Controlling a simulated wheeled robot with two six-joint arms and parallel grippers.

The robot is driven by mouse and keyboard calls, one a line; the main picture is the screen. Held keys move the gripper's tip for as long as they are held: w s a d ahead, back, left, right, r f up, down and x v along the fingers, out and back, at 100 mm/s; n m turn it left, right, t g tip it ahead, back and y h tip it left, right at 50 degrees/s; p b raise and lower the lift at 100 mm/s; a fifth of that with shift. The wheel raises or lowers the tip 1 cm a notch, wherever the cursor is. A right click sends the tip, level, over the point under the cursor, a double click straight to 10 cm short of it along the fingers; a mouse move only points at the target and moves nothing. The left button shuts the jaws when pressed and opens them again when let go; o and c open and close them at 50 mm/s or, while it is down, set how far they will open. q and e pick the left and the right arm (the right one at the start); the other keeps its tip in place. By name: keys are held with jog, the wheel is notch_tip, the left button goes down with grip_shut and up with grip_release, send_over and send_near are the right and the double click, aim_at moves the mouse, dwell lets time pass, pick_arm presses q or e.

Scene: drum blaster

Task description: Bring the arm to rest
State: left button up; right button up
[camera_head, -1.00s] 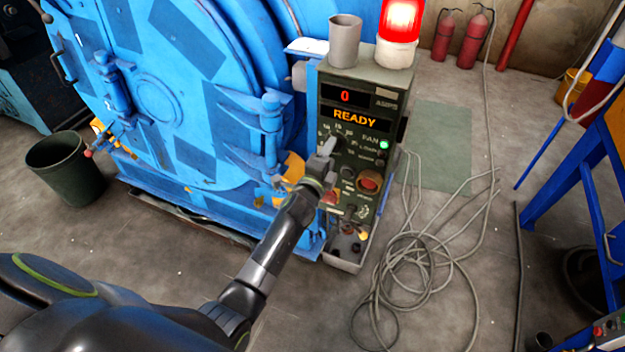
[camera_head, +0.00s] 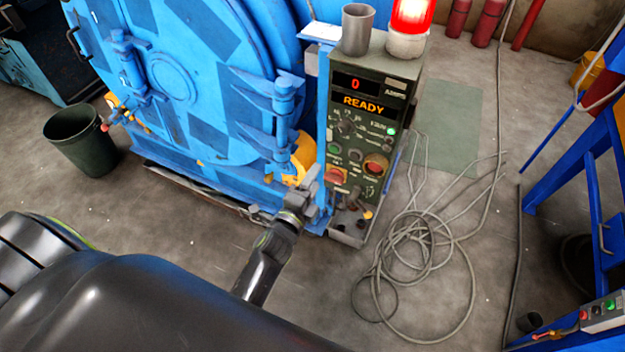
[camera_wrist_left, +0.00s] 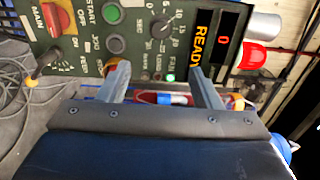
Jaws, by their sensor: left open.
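My left gripper (camera_head: 310,188) is open and empty, low in front of the blue machine and just left of the control panel (camera_head: 338,222). In the left wrist view its two fingers (camera_wrist_left: 158,88) stand apart with nothing between them, and the panel shows sideways beyond them. The panel display (camera_head: 362,103) reads READY with a red 0 above it. A dial (camera_head: 346,127), a green lamp and several buttons show on its face. My right gripper is not in view.
The blue machine (camera_head: 170,85) with its round door fills the upper left. A red lamp (camera_head: 412,16) and a grey cup (camera_head: 357,28) stand on the panel. A coiled cable (camera_head: 420,245) lies on the floor to the right. A dark bin (camera_head: 82,142) stands at left.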

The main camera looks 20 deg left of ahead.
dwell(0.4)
pick_arm(q)
jog(key=s+a+f+n+g, duration=0.25)
jog(key=s+f, duration=0.25)
jog(key=f, duration=0.4)
jog(key=s+a+f+n+g+y, duration=0.1)
jog(key=s+f+n+g, duration=0.25)
jog(key=f, duration=0.55)
jog(key=s+a+f+n+g, duration=0.1)
jog(key=s+f+n+g, duration=0.15)
jog(key=s+f, duration=0.4)
jog(key=s+a+f+n+g, duration=0.1)
jog(key=s+f+n+g, duration=0.1)
jog(key=s+f, duration=0.3)
jog(key=s+a+f+n+g, duration=0.2)
jog(key=s+f+n, duration=0.3)
jog(key=s, duration=0.9)
jog(key=s+a+f+n+g, duration=0.2)
jog(key=s+f, duration=0.4)
jog(key=s, duration=0.3)
jog(key=shift+s+a+f+n+g+y, duration=0.2)
jog(key=shift+a+n+g+y, duration=0.1)
jog(key=shift+n+g, duration=0.7)
